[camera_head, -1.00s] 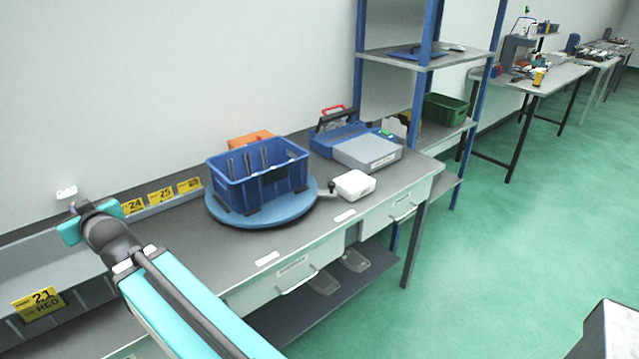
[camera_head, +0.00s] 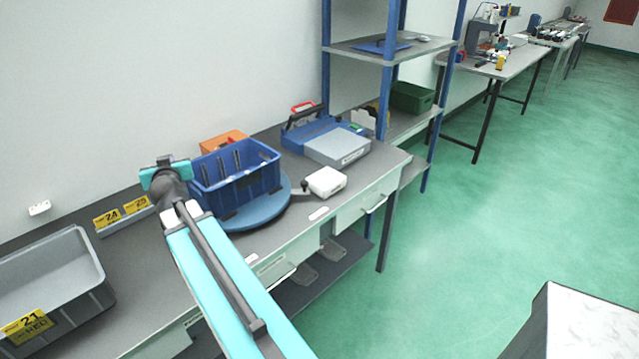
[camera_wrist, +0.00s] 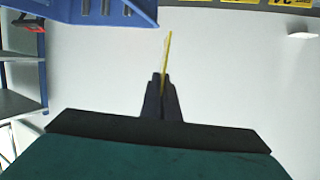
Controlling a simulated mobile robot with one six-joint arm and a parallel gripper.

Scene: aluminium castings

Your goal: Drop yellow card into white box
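My gripper (camera_wrist: 161,78) is shut on a thin yellow card (camera_wrist: 168,48), seen almost edge-on and standing out past the fingertips in the wrist view. In the head view the end of my arm (camera_head: 165,170) is above the bench, just left of the blue crate; the fingers and held card cannot be made out there. A small white box (camera_head: 325,181) sits on the bench to the right of the blue turntable, well apart from my gripper. Its top looks closed.
A blue crate (camera_head: 266,182) stands on a round blue turntable (camera_head: 262,216). Yellow cards (camera_head: 121,213) stand in a rack. A grey bin (camera_head: 88,248) is at left. A blue case (camera_head: 290,141) and grey box (camera_head: 337,146) stand behind the white box.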

